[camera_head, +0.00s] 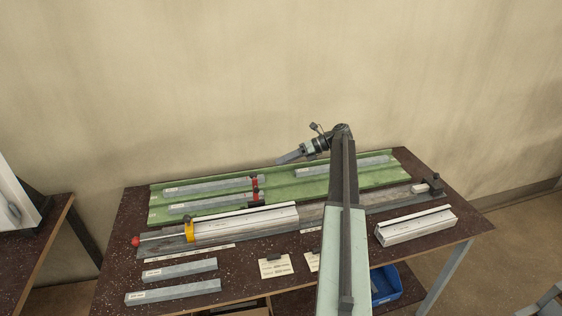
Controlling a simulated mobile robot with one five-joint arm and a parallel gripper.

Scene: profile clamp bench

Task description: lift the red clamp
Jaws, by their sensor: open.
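Small red and black clamp parts sit at the right ends of two grey profiles on the green mat (280,188). The upper red part (255,183) is on the rear profile (205,186), and the lower red part (255,196) is on the front profile (207,204). I cannot tell whether they are one clamp or two. My gripper (282,160) is open, above the mat's back edge, up and to the right of the red parts and apart from them. Its fingers point left and slightly down; the gap between them is hard to see.
A long fixture with a yellow clamp (189,231) and a red knob (136,241) lies in front of the mat. A white profile block (415,227) lies at right. Loose grey bars (173,291) lie front left. A blue bin (386,286) is below the front edge.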

